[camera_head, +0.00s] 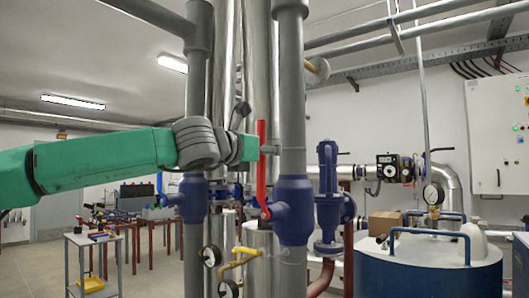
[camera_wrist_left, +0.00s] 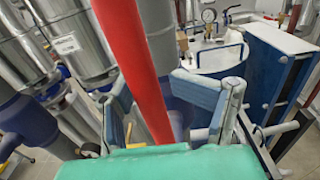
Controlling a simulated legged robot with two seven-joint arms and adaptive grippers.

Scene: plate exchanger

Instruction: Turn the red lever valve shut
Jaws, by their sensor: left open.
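The red lever (camera_head: 262,170) stands upright alongside a vertical grey pipe, its lower end at the blue valve body (camera_head: 293,212). My left gripper (camera_head: 268,149) reaches in from the left at the lever's upper part, and a fingertip shows just past it. In the left wrist view the red lever (camera_wrist_left: 135,60) runs down between the two spread fingers of my left gripper (camera_wrist_left: 162,98). The fingers are open, with gaps visible on both sides; contact cannot be told. The lever's lower end is hidden there behind my green wrist. My right gripper is in neither view.
Vertical pipes (camera_head: 197,100) stand close around the lever. A second blue valve (camera_head: 330,200) is to its right. A blue tank (camera_head: 430,265) with gauge and rails stands at right. A small cart (camera_head: 95,240) is at left. A yellow-handled valve (camera_head: 245,251) sits low.

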